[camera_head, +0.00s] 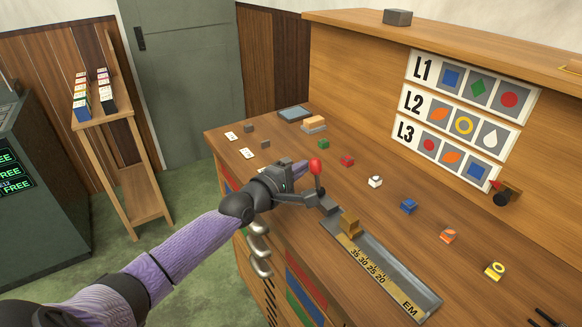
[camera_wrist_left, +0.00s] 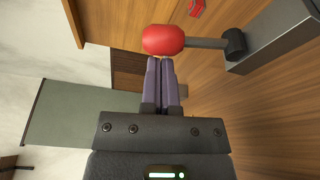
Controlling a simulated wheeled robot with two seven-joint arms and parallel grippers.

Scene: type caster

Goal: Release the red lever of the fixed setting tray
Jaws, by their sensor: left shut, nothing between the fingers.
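The setting tray (camera_head: 405,277) is a long grey metal tray on the wooden bench, with a number scale and a brass block (camera_head: 349,222) in it. Its red-knobbed lever (camera_head: 316,168) stands up at the tray's far-left end. In the left wrist view the red knob (camera_wrist_left: 163,40) is just beyond the fingertips, with its grey rod running right to a dark pivot. My left gripper (camera_wrist_left: 160,62) is shut and empty, its tips at or very near the knob; I cannot tell whether they touch. In the head view my left gripper (camera_head: 300,170) is beside the knob.
Several small coloured blocks, among them a red one (camera_head: 347,160) and a blue one (camera_head: 408,206), lie on the bench behind the tray. A sign board (camera_head: 465,113) with rows L1 to L3 stands at the back. A wooden stand (camera_head: 130,180) is at left.

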